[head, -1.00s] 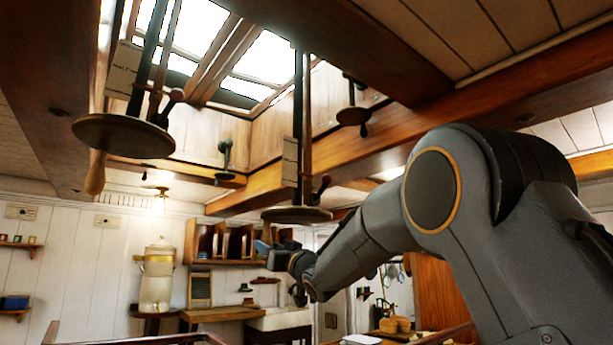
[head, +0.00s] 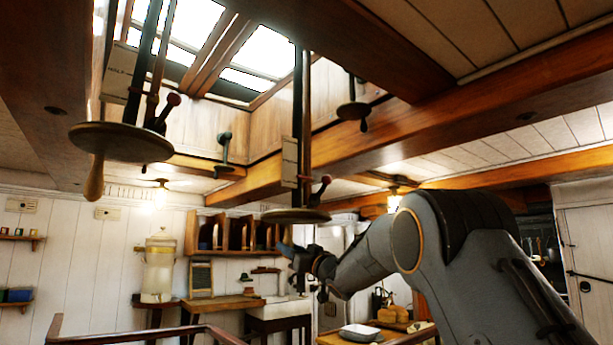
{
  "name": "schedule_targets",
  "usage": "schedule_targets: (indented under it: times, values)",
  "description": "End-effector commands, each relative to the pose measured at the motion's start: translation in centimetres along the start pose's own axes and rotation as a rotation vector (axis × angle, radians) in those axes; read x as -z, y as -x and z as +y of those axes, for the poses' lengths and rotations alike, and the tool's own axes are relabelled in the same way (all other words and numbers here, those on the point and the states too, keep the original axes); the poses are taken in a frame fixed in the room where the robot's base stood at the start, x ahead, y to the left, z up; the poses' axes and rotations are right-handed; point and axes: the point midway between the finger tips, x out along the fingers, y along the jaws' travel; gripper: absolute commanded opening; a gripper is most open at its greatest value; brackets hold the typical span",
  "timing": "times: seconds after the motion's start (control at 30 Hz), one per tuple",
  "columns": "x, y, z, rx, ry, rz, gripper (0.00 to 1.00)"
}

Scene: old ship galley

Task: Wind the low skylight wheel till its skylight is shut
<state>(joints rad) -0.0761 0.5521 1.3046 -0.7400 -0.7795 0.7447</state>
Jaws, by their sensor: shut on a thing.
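A flat round wheel (head: 296,215) hangs lowest, at the end of a dark shaft in the middle of the head view. A red-knobbed lever (head: 323,185) stands above its rim. My gripper (head: 288,252) is just under this wheel, shut on what seems to be its hanging handle. The handle is hidden by the fingers. A larger-looking wheel (head: 118,142) hangs nearer at the left, with a wooden handle (head: 95,178) below it. Bright skylight panes (head: 262,55) show overhead. I cannot tell how far each is open.
Two smaller cranks hang beyond, one by the beam (head: 353,110) and one farther back (head: 224,170). A wooden rail (head: 140,333) crosses the lower left. A counter with bread (head: 393,313) stands below my arm. Heavy beams run overhead.

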Motion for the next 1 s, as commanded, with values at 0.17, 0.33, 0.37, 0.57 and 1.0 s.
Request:
schedule_targets:
  times: [0.17, 0.33, 0.37, 0.57, 1.0]
  values:
    - [0.5, 1.8, 3.3, -0.005, 0.002, -0.003, 0.04]
    - [0.9, 3.0, 4.2, -0.004, 0.001, -0.002, 0.04]
    - [1.1, 3.5, 4.5, -0.005, 0.001, -0.002, 0.04]
    - [1.9, 6.3, 5.8, -0.003, 0.002, -0.003, 0.04]
    - [3.6, 11.6, 5.0, -0.003, 0.001, -0.001, 0.04]
